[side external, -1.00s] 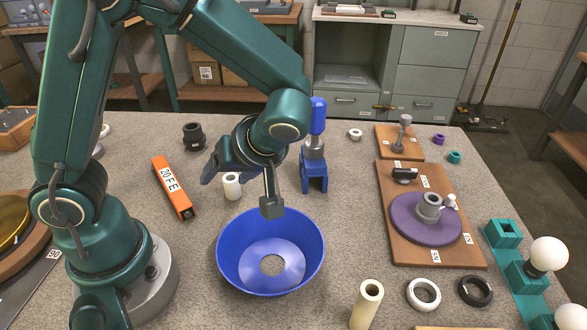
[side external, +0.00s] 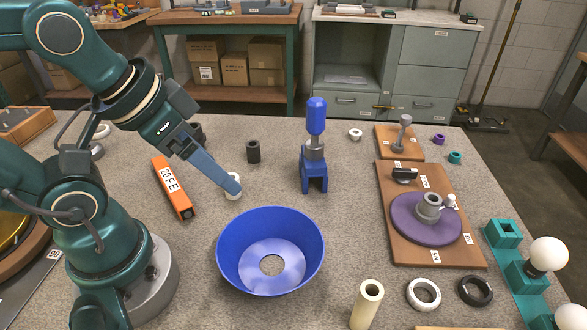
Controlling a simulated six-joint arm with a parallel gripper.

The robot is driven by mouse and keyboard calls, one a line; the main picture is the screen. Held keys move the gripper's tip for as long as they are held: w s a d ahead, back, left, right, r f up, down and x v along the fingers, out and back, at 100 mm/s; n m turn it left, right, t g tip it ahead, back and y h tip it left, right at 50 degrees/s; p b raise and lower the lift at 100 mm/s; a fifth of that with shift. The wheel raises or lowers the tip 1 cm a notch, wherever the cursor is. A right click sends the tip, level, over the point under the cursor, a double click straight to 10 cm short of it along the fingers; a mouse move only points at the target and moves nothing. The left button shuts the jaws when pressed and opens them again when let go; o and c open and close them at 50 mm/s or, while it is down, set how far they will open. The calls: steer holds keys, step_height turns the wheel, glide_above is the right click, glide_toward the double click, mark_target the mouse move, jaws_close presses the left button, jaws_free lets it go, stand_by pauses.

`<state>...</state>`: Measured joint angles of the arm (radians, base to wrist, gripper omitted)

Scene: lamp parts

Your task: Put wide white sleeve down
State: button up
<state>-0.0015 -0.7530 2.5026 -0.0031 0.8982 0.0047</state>
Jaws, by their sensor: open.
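The gripper is open. I cannot tell whether the finger touches the sleeve or is just in front of it. A taller cream tube (side external: 366,305) stands at the front edge.
An orange bar (side external: 172,188) lies left of the sleeve. A black sleeve (side external: 253,151) and a blue-handled tool in a stand (side external: 315,150) are behind. White (side external: 423,294) and black (side external: 475,292) rings lie at front right. A wooden board (side external: 440,255) carries a purple disc.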

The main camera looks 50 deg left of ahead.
stand_by(0.3)
steer(key=w+a+f+m+g, duration=0.1)
steer(key=w+a+m+g, duration=0.1)
steer(key=w+a, duration=0.4)
steer(key=a+f+g, duration=0.1)
steer(key=a+f, duration=0.1)
steer(key=f, duration=0.1)
steer(key=w+a+f+n+g, duration=0.1)
steer(key=f, duration=0.2)
steer(key=a+f+n+g, duration=0.1)
steer(key=a+f, duration=0.1)
steer(key=shift+w+a+f, duration=0.3)
steer(key=shift+w+f, duration=0.1)
steer(key=shift+s+a+f+g, duration=0.15)
steer(key=shift+f+g, duration=0.15)
steer(key=shift+f, duration=2.4)
